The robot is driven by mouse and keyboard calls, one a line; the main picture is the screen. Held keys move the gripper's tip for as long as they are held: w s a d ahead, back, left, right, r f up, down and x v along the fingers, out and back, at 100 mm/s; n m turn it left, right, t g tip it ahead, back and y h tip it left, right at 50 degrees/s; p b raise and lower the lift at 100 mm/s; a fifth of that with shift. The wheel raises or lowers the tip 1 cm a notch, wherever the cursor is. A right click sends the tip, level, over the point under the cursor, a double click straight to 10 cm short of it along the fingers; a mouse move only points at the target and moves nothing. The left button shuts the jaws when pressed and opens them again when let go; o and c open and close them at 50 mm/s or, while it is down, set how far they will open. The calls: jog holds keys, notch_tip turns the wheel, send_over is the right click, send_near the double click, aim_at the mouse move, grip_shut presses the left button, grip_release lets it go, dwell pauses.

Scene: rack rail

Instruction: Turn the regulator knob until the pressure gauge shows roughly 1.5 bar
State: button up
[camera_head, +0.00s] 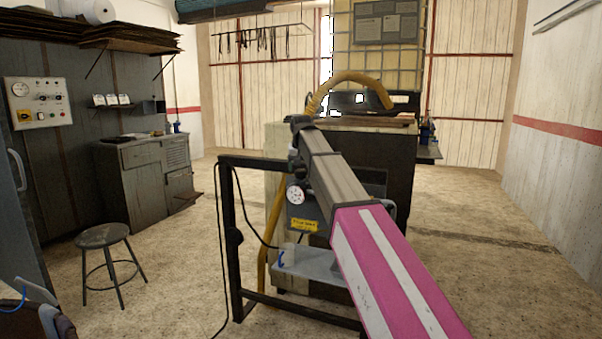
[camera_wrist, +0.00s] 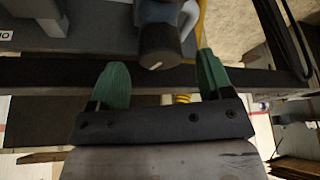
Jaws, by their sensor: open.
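The regulator knob (camera_wrist: 160,46) is a dark round cap with a pale mark at its lower edge, in the upper middle of the wrist view. My gripper (camera_wrist: 162,62) has two green fingers, open, one on each side below the knob. A gap shows between each finger and the knob, and I cannot tell the depth between them. The pressure gauge (camera_head: 295,195) is a small white dial on the rack in the head view. Its needle is too small to read. In the head view my arm hides the knob and my fingertips.
The black rack frame (camera_head: 232,245) carries the gauge, a yellow label (camera_head: 304,225) and a grey shelf (camera_head: 312,264). A dark rail (camera_wrist: 45,75) crosses behind the fingers in the wrist view. A stool (camera_head: 103,236) stands left. Floor is open at right.

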aim_at(300, 170)
jog(key=shift+x, duration=1.5)
jog(key=c, duration=0.9)
